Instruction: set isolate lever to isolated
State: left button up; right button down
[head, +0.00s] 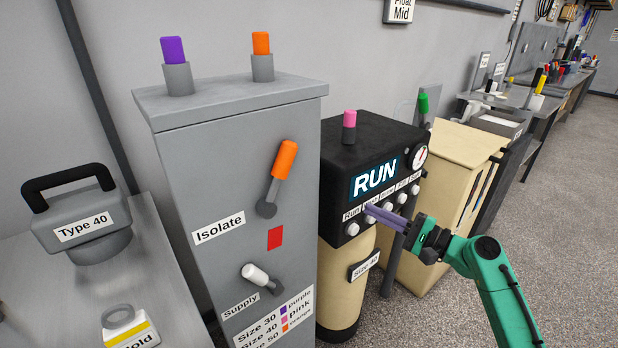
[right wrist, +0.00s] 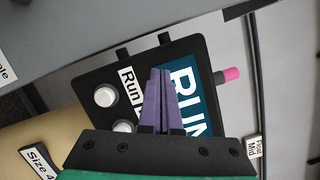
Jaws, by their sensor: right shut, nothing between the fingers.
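The isolate lever (head: 281,172) is an orange-handled lever on the front of the grey cabinet (head: 200,165), beside the label "Isolate" (head: 219,228). Its handle points up and slightly right from a dark pivot. A red square (head: 275,238) sits below it. My right gripper (head: 369,210) has purple fingers, shut and empty, in front of the black control panel near its knobs, to the right of the lever. The gripper also shows in the right wrist view (right wrist: 161,75), in front of the panel's "RUN" display (right wrist: 187,95). My left gripper is not in view.
A white-handled supply lever (head: 257,275) is lower on the cabinet. The black-topped machine (head: 375,135) shows RUN and has a row of knobs and a gauge (head: 420,157). A grey Type 40 unit (head: 75,215) stands left. Open floor lies at right.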

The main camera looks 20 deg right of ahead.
aim_at(278, 179)
jog(key=s+a+r+n+g+y, duration=0.1)
jog(key=s+a+r+y, duration=0.3)
jog(key=r, duration=0.5)
jog(key=shift+a+r+n+g+y, duration=0.3)
jog(key=shift+a+n, duration=0.1)
jog(key=shift+n, duration=0.4)
jog(key=p+x, duration=0.1)
jog(key=x, duration=0.2)
jog(key=p+x, duration=0.2)
jog(key=x, duration=0.2)
jog(key=p+x, duration=0.1)
jog(key=x, duration=0.2)
jog(key=shift+w+a+r+p, duration=0.1)
jog(key=shift+r+p, duration=0.25)
jog(key=a+p, duration=0.1)
jog(key=a+r+p, duration=0.1)
jog(key=a, duration=0.1)
jog(key=shift+s+a, duration=0.15)
jog(key=shift+s, duration=0.1)
